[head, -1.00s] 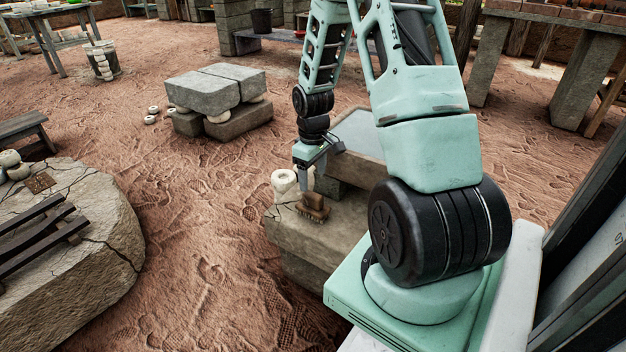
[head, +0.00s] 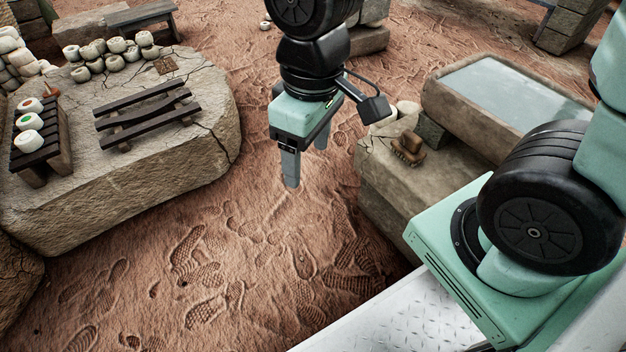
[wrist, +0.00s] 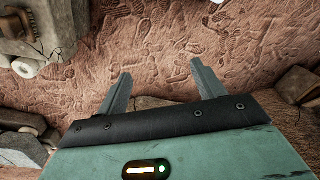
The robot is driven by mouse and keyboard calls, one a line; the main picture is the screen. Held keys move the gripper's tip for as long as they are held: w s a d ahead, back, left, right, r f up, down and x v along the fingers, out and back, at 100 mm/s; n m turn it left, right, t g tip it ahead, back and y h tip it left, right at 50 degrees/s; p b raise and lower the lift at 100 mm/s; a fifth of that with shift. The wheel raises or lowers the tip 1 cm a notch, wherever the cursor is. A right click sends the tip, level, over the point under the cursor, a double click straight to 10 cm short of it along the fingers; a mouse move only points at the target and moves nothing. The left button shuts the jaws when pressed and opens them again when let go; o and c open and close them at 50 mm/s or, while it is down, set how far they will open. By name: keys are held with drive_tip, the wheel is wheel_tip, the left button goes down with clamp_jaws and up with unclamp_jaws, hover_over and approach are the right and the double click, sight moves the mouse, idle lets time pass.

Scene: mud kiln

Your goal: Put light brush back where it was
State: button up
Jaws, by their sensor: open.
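A brown wooden brush (head: 407,150) rests on the stone block to the right of my gripper in the head view. I cannot tell whether it is the light brush; no other brush is clear. My gripper (head: 306,165) is open and empty, hanging over bare ground between that block and the large cracked stone slab (head: 215,120). In the wrist view the fingers (wrist: 160,70) stand apart with only ground between them.
The stone block (head: 375,180) bears pale pots (head: 405,108) beside the brush. A water trough (head: 510,85) adjoins it.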

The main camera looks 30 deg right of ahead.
drive_tip(key=s+a+r+n, duration=0.1)
drive_tip(key=s+a, duration=0.2)
drive_tip(key=s, duration=0.3)
drive_tip(key=shift+s, duration=0.35)
drive_tip(key=shift+r, duration=0.25)
wheel_tip(320, 180, up, 37)
drive_tip(key=p, duration=3.7)
drive_tip(key=shift+r+p, duration=0.2)
drive_tip(key=shift+p, duration=0.15)
